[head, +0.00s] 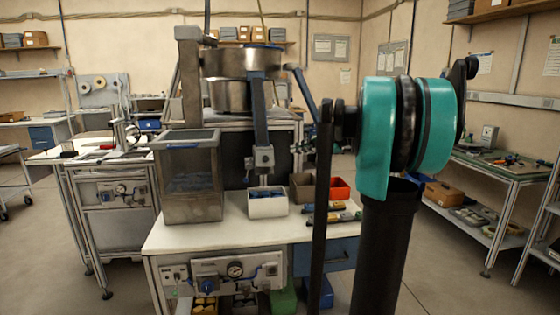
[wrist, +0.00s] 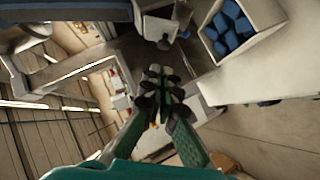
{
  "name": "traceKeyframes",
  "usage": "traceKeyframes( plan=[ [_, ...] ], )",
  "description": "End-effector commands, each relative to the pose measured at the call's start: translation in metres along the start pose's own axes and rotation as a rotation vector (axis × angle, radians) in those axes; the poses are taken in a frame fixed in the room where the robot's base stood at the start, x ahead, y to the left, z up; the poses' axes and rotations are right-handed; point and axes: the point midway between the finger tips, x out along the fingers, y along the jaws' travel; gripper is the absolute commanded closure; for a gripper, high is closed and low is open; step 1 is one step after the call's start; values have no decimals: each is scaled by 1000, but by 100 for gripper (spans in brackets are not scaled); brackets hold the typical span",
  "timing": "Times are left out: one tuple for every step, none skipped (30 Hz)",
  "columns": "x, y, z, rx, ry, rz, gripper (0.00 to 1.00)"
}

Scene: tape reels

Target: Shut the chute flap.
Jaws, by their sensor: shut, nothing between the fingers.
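The blue chute (head: 259,112) slopes down from the metal bowl to a light grey fitting (head: 263,157) at its lower end. The fitting also shows at the top of the wrist view (wrist: 160,27). The flap is not clear as a separate part, and I cannot tell how far open it stands. My gripper (head: 296,148) is at about the fitting's height, to its right and apart from it, partly hidden behind my arm. In the wrist view the fingertips (wrist: 160,90) are together and empty. The white bin (head: 268,206) with blue parts stands below the chute.
A clear-walled hopper (head: 190,180) stands left of the chute on the white bench (head: 190,237). A dark bin (head: 302,187) and a red bin (head: 340,188) stand right of the white bin. Tools lie in front of them.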

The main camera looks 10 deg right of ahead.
Motion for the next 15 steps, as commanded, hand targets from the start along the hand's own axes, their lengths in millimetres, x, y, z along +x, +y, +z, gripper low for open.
traceKeyframes(
  plan=[
    [-4, 0, -4, -12, -18, -21, 100],
    [-6, -1, -5, -19, -28, -32, 100],
    [-7, -1, -6, -24, -36, -42, 100],
    [-7, -2, -7, -27, -40, -47, 100],
    [-7, -2, -7, -29, -43, -51, 100],
    [-5, -2, -7, -31, -45, -54, 100],
    [-3, -2, -6, -31, -45, -54, 100],
    [0, -3, -6, -31, -44, -54, 100],
    [5, -3, -6, -31, -44, -54, 100],
    [10, -3, -6, -31, -43, -53, 100],
    [15, -3, -6, -31, -42, -53, 100],
    [22, -4, -6, -30, -42, -53, 100],
    [28, -4, -5, -31, -41, -53, 100],
    [34, -4, -5, -31, -41, -53, 100],
    [42, -4, -5, -31, -41, -53, 100]
  ],
)
